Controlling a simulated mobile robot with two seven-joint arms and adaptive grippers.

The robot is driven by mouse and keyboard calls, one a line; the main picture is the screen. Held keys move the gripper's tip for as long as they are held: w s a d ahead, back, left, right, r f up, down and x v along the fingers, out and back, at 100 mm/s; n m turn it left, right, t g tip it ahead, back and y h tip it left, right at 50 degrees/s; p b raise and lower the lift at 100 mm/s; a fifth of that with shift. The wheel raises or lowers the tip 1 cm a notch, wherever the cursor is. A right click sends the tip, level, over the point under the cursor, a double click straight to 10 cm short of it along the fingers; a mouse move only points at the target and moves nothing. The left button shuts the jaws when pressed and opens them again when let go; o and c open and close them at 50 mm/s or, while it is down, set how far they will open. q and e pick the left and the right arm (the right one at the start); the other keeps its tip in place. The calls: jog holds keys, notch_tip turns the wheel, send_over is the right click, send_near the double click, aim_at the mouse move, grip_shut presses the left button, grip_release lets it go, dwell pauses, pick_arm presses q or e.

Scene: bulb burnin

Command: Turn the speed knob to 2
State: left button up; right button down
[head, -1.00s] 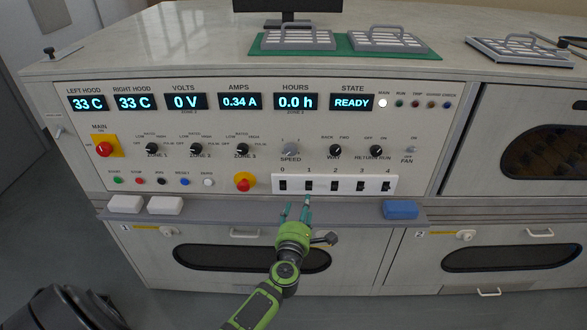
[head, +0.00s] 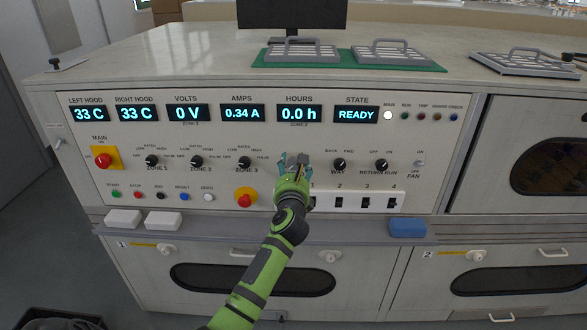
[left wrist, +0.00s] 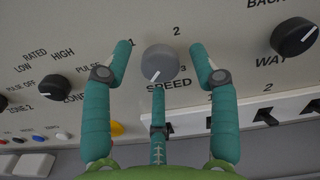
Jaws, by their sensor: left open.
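The grey speed knob (left wrist: 160,63) is on the panel in the left wrist view, above the SPEED label. Its white mark lies toward the lower left; the printed 2 is above the knob, to its upper right. My left gripper (left wrist: 160,66) is open, with two teal fingers at the knob's left and right and a third below it. I see gaps beside the knob, and no clear contact. In the head view my left gripper (head: 293,162) covers the speed knob. My right gripper is not in view.
The black WAY knob (left wrist: 294,37) is to the right and the ZONE 3 knob (left wrist: 54,86) to the left. A white switch strip (head: 352,201) lies just below right. A red emergency button (head: 245,199) is below left. The state display (head: 356,115) reads READY.

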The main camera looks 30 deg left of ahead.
pick_arm(q)
jog(key=shift+w+a, duration=0.15)
jog(key=shift+c, duration=0.4)
jog(key=c, duration=1.1)
jog(key=shift+o, duration=0.2)
jog(key=shift+r, duration=0.1)
